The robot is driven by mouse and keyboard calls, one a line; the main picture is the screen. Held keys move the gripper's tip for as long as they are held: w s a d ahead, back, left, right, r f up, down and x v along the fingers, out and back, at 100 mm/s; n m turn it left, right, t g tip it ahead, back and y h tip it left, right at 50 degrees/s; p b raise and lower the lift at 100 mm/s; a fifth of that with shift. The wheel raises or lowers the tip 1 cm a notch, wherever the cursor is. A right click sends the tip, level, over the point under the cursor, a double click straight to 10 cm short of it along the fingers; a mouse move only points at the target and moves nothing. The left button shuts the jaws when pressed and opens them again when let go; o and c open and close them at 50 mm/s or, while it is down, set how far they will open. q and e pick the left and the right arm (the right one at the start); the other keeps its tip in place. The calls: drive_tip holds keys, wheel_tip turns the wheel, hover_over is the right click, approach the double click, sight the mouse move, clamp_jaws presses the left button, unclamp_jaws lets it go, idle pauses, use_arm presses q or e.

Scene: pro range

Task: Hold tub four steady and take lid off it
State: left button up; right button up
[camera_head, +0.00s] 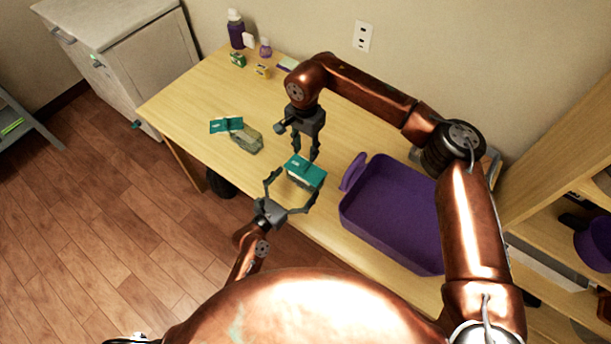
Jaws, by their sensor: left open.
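A small tub with a teal lid (305,170) stands near the front edge of the table; its number cannot be read. The lid sits on the tub. My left gripper (291,190) is open on the near side of the tub, its fingers spread towards the tub's sides; contact cannot be made out. My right gripper (307,157) points down above the tub's far edge, its two fingers apart with a gap showing between them. Whether its tips touch the lid is unclear.
Another clear tub (247,139) lies to the left, beside a loose teal lid (226,125). A large purple tray (392,213) fills the table's right side. Purple bottles (236,29) and small boxes (262,72) stand at the back left. Bare table (182,106) shows at the left.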

sight(312, 165)
use_arm(q)
drive_tip(key=x, duration=0.8)
drive_tip(key=shift+c, duration=0.4)
